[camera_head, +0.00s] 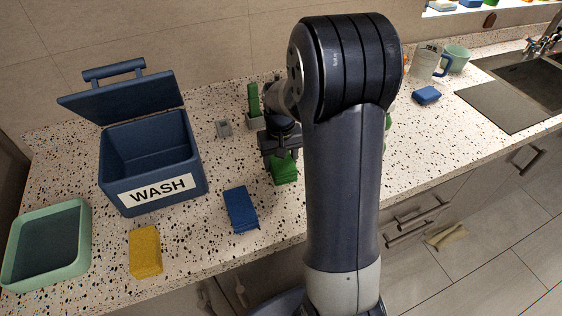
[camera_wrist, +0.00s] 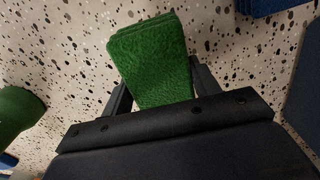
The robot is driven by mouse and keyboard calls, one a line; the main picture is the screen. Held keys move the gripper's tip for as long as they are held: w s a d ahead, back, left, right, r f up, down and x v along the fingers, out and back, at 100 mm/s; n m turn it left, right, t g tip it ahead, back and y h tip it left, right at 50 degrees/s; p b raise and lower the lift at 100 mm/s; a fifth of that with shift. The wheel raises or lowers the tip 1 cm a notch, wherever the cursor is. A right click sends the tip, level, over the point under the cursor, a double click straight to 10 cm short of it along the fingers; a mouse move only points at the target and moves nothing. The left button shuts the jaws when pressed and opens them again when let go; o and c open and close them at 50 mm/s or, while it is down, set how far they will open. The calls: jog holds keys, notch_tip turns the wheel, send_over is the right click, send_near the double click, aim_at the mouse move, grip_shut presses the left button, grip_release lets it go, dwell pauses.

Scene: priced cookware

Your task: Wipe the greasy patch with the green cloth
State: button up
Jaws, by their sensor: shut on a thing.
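The green cloth (camera_head: 285,169) is a folded, thick pad at the middle of the speckled counter, left of my arm. In the wrist view the green cloth (camera_wrist: 150,50) sticks out from between the two fingers. My gripper (camera_head: 281,152) points down and is shut on it; the fingers also show in the wrist view (camera_wrist: 162,88). I cannot tell whether the cloth touches the counter. I cannot make out a greasy patch in either view; my arm hides part of the counter.
A blue WASH bin (camera_head: 150,160) stands open at left, with a green tray (camera_head: 78,232) and yellow cloth (camera_head: 145,251) near it. A blue cloth (camera_head: 241,209) lies by the front edge. The sink (camera_head: 530,75) is far right.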

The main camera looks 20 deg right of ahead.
jog(key=shift+r+p, duration=1.45)
jog(key=shift+r, duration=0.8)
